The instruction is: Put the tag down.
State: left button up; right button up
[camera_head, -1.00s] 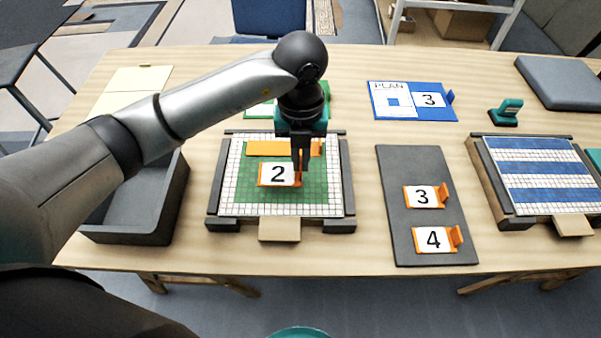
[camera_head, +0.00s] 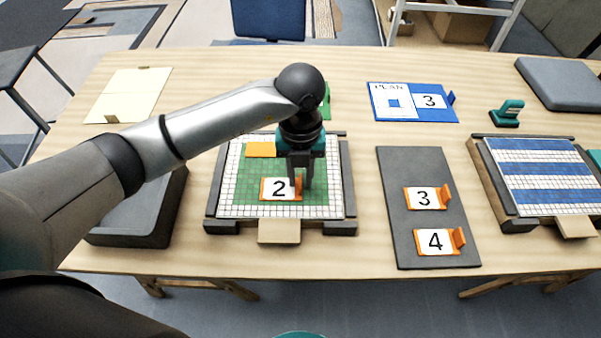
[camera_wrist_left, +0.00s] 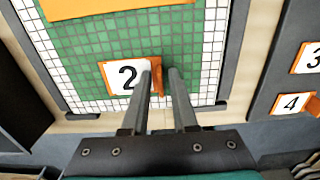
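The white tag with a black 2 and an orange base (camera_head: 279,189) lies flat on the green-and-white mosaic panel (camera_head: 237,200), near its front. It also shows in the left wrist view (camera_wrist_left: 124,76). My left gripper (camera_head: 301,184) is around the tag's upright orange tab. Its fingers (camera_wrist_left: 162,75) stand apart with a gap beside the tab, so it looks open. The tab is close to the left-hand finger; whether they touch I cannot tell. My right gripper is out of view.
An orange plate (camera_head: 261,149) lies at the panel's back. A dark board (camera_head: 412,166) on the right holds tags 3 (camera_head: 424,198) and 4 (camera_head: 435,240). A grey bin (camera_head: 130,238) is on the left, partly behind my arm. A blue-striped panel (camera_head: 545,170) is at far right.

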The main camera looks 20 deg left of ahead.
pick_arm(q)
jog(key=shift+o, duration=0.5)
jog(key=shift+r, duration=0.1)
jog(key=shift+r, duration=0.2)
notch_tip(320, 180, up, 12)
jog(key=p, duration=0.2)
